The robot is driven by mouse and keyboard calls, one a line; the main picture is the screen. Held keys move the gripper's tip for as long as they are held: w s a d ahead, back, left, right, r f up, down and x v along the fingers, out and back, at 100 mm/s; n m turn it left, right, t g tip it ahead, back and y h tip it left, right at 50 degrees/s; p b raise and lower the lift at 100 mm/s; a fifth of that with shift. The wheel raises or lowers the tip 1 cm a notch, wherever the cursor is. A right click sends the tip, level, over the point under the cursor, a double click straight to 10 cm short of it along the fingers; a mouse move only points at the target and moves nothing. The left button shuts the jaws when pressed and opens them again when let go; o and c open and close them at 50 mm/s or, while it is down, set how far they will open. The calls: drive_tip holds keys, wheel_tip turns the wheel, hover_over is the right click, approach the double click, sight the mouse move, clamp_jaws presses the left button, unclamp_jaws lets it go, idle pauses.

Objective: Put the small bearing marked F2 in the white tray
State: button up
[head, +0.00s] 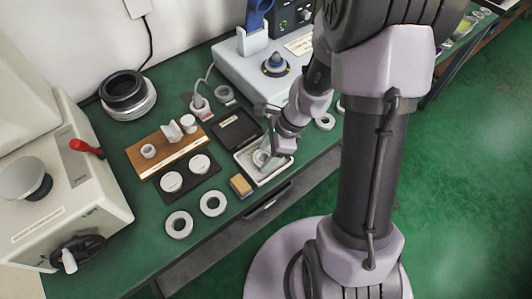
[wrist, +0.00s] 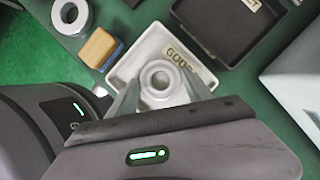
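A small grey bearing ring (wrist: 162,82) is at the white tray (wrist: 118,75), over or on its floor, beside a label reading GOO with the rest hidden. Its marking is not legible. My gripper (wrist: 163,80) reaches into the tray with one fingertip on each side of the ring. The fingertips look very close to its rim, but I cannot tell if they press on it. In the head view my gripper (head: 272,152) is low over the white tray (head: 241,158), partly hiding it and the ring (head: 261,157).
A dark tray (head: 237,131) stands behind the white tray. A wood-topped block (head: 241,185) and two loose rings (head: 213,203) (head: 179,224) lie to the left. A wooden stand (head: 163,151) and black plate (head: 187,177) hold bearing parts. A blue-handled machine (head: 262,72) stands behind.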

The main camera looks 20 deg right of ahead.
drive_tip(key=shift+o, duration=1.3)
drive_tip(key=shift+r+p, duration=0.35)
wheel_tip(320, 180, up, 16)
drive_tip(key=s+d+n+p, duration=0.1)
drive_tip(key=d+n+p, duration=0.2)
drive_tip(key=p, duration=0.3)
drive_tip(key=s+a+r+n+t+h, duration=0.2)
drive_tip(key=s+a+r+n+t, duration=0.2)
drive_tip(key=s+a+r+n, duration=0.3)
drive_tip(key=s+r+n, duration=0.4)
drive_tip(key=r+n, duration=0.2)
drive_tip(key=r, duration=0.1)
drive_tip(key=shift+s+a+r+n+t, duration=0.3)
drive_tip(key=shift+s+n, duration=0.05)
drive_tip(key=shift+n, duration=0.05)
